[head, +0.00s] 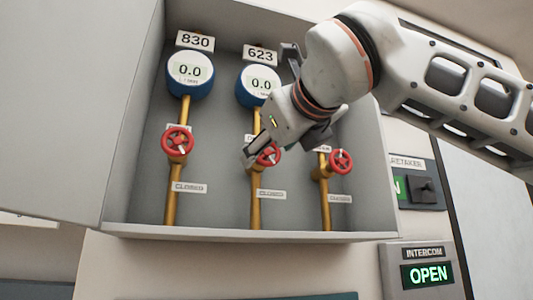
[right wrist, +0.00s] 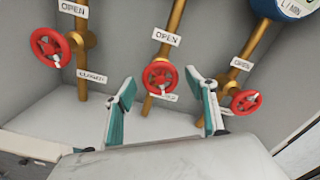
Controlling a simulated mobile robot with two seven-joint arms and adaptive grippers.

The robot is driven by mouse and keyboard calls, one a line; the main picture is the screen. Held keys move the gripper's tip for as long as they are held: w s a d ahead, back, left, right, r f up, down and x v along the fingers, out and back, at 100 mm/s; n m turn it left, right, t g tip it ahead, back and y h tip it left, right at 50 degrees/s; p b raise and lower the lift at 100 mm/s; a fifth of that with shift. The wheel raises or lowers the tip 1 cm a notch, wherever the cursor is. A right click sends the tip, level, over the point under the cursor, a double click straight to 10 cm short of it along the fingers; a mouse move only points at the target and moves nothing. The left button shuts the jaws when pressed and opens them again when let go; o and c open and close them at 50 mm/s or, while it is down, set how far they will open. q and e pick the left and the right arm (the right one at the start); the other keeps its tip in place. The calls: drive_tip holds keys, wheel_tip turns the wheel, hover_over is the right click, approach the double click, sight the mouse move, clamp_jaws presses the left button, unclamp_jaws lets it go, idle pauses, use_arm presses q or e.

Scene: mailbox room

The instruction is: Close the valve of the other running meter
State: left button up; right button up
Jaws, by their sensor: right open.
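Three red valve wheels sit on brass pipes in the open meter cabinet: left (head: 177,141), middle (head: 271,156) and right (head: 341,162). In the head view my right gripper (head: 259,150) is at the middle wheel and partly covers it. In the right wrist view my right gripper (right wrist: 160,82) is open, its fingers on either side of the middle wheel (right wrist: 158,76); I cannot tell whether they touch it. Meter 830 (head: 190,72) and meter 623 (head: 251,88) both read 0.0. My arm hides the third meter's reading. My left gripper is not in view.
OPEN labels (right wrist: 166,37) sit above the wheels and CLOSED labels (head: 270,194) below. The cabinet door (head: 75,100) stands open at left. A caretaker switch (head: 424,189) and an intercom sign (head: 427,274) reading OPEN are at right.

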drive_tip(key=v, duration=0.9)
drive_tip(key=shift+s, duration=0.2)
drive_tip(key=shift+r, duration=0.1)
